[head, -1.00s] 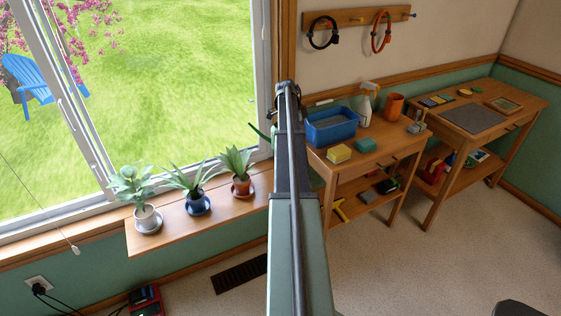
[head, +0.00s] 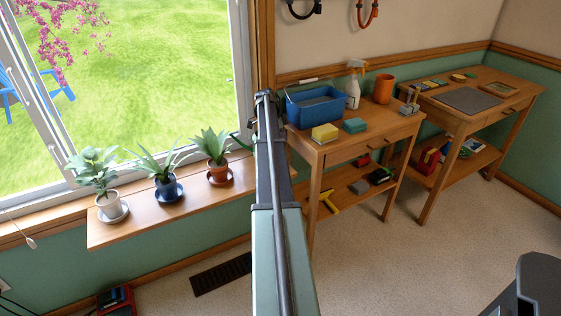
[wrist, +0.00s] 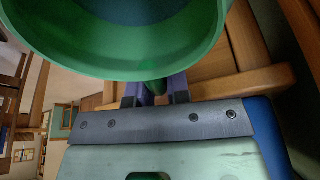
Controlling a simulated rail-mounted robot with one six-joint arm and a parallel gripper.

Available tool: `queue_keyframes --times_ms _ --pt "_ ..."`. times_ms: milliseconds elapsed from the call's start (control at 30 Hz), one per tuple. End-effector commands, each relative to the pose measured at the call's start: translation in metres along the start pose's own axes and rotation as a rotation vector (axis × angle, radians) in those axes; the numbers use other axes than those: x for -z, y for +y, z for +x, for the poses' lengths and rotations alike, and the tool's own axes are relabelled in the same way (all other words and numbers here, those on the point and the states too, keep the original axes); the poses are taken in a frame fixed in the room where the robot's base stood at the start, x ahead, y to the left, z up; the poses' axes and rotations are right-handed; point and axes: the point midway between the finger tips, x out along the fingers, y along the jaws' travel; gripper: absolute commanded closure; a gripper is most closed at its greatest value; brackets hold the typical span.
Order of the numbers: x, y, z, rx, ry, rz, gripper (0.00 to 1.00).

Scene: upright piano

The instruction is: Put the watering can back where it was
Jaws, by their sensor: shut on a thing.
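The green watering can (wrist: 150,62) fills the top of the wrist view, its round opening towards the camera. My gripper (wrist: 155,95) is shut on a green part of it, just below the rim. In the head view my arm hides my gripper and most of the can. Only a thin green piece of the can (head: 240,142) shows left of the arm, by the right end of the window shelf. I cannot tell whether the can touches anything.
A wooden window shelf (head: 120,233) carries three potted plants, the nearest to my arm in a terracotta pot (head: 219,173). Right of the arm, a wooden bench (head: 345,143) holds a blue tub (head: 316,112), sponges, a spray bottle (head: 354,88) and an orange pot (head: 384,89). Carpet is open in front.

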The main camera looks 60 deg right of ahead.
Motion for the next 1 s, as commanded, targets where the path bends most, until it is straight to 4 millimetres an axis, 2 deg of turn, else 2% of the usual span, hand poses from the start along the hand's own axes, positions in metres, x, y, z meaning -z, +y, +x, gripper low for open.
queue_keyframes --times_ms 33,167,367,600,767,800,933,1000 --pt "-0.002 0.0 0.006 0.0 0.0 0.0 1.0" --pt "-0.003 0.0 0.007 0.0 0.0 0.0 1.0" --pt "-0.016 0.0 0.046 0.0 0.0 0.0 1.0" --pt "-0.015 0.0 0.042 0.0 0.0 0.0 1.0" --pt "-0.016 0.0 0.047 0.0 0.0 0.0 1.0" --pt "-0.016 0.0 0.045 0.0 0.0 0.0 0.77" --pt "-0.015 0.0 0.045 0.0 0.0 0.0 0.58" --pt "-0.015 0.0 0.045 0.0 0.0 0.0 0.58"
